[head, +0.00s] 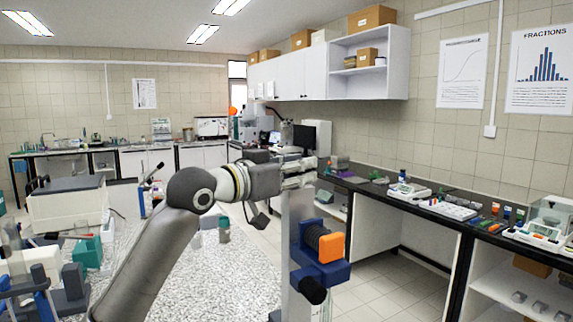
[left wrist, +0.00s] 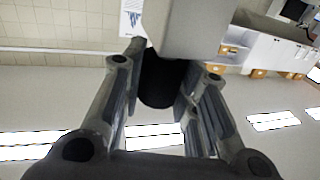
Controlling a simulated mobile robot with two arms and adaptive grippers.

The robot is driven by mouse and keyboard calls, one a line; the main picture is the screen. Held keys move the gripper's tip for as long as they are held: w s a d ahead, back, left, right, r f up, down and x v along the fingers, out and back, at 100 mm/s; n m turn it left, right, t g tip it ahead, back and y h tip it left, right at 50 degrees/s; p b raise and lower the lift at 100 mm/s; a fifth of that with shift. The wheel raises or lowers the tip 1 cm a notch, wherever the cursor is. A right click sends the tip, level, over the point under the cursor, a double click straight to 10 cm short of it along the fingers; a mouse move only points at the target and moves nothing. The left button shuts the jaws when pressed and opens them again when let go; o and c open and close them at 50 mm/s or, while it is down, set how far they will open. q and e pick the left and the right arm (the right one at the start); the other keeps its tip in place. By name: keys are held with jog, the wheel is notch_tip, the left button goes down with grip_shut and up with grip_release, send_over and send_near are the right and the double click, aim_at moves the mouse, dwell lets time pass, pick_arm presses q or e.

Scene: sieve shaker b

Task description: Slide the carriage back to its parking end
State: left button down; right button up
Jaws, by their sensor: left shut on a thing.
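My left gripper (head: 303,178) is at the top of a light grey upright post (head: 298,235) in the head view. In the left wrist view the left gripper's fingers (left wrist: 160,95) are shut on a black round handle (left wrist: 160,80). The handle sits against a pale grey block (left wrist: 185,25). In the head view a blue body with an orange block (head: 330,247) is at the post's right side. I cannot tell which of these parts is the carriage, and no rail or parking end shows clearly. My right gripper is not in view.
A speckled light worktop (head: 235,265) lies behind my left arm, with teal boxes (head: 88,250) and a large grey-topped box (head: 66,203) at the left. A dark-edged bench (head: 445,208) with small instruments runs along the right wall. Tiled floor shows between them.

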pick_arm(q)
jog(key=shift+r, duration=0.2)
jog(key=c, duration=1.4)
grip_release()
jog(key=o, duration=0.3)
jog(key=shift+w+d+f, duration=0.15)
jog(key=shift+d, duration=0.15)
jog(key=shift+a, duration=0.15)
jog(key=shift+s+a, duration=0.2)
jog(key=v, duration=1.1)
jog(key=shift+s, duration=0.2)
